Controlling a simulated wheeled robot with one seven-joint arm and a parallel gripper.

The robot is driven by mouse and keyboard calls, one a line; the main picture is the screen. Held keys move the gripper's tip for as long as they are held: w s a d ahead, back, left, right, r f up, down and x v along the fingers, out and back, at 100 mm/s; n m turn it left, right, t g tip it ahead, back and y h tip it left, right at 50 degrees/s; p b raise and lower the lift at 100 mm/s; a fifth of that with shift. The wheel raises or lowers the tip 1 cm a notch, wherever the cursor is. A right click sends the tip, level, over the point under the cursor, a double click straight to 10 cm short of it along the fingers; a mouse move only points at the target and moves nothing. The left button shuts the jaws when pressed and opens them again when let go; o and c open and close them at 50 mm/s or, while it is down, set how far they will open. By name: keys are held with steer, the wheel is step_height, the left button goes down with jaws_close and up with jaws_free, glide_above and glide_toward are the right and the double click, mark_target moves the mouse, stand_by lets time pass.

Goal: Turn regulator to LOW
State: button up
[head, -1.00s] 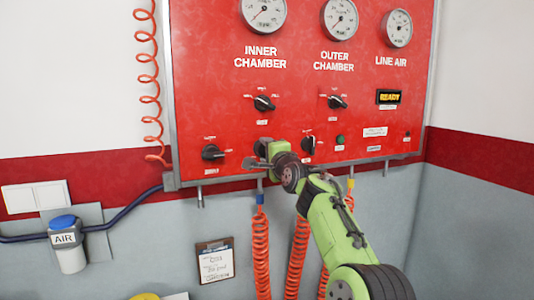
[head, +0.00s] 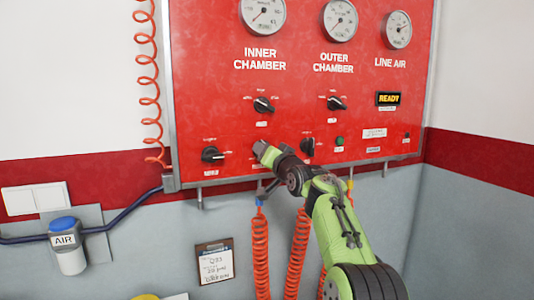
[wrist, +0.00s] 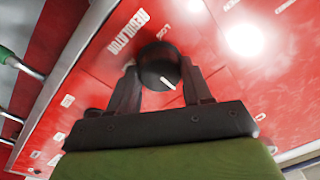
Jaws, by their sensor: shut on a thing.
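The regulator knob (wrist: 157,62) is round and black with a white pointer line, in the upper middle of the wrist view. The line points to the lower right of that picture. The REGULATOR label (wrist: 130,33) is beside it on the red panel. My gripper (wrist: 161,73) has one dark finger on each side of the knob and is shut on it. In the head view my gripper (head: 261,149) is at the lower middle of the panel and hides the knob. Small white lettering lies near the knob; I cannot read it surely.
The red panel (head: 220,100) has other black knobs close by: one at left (head: 212,154), one at right (head: 307,147) and two above. Coiled orange hoses (head: 261,250) hang below. Dials and a READY display (head: 388,98) are higher up.

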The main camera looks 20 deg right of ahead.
steer(key=n+g, duration=0.1)
steer(key=n, duration=2.5)
steer(key=shift+n, duration=0.4)
steer(key=o, duration=1)
steer(key=shift+r, duration=0.1)
steer(key=shift+o, duration=0.2)
steer(key=s+b, duration=0.8)
steer(key=s, duration=0.7)
steer(key=shift+s+r+b, duration=0.35)
steer(key=shift+s, duration=0.05)
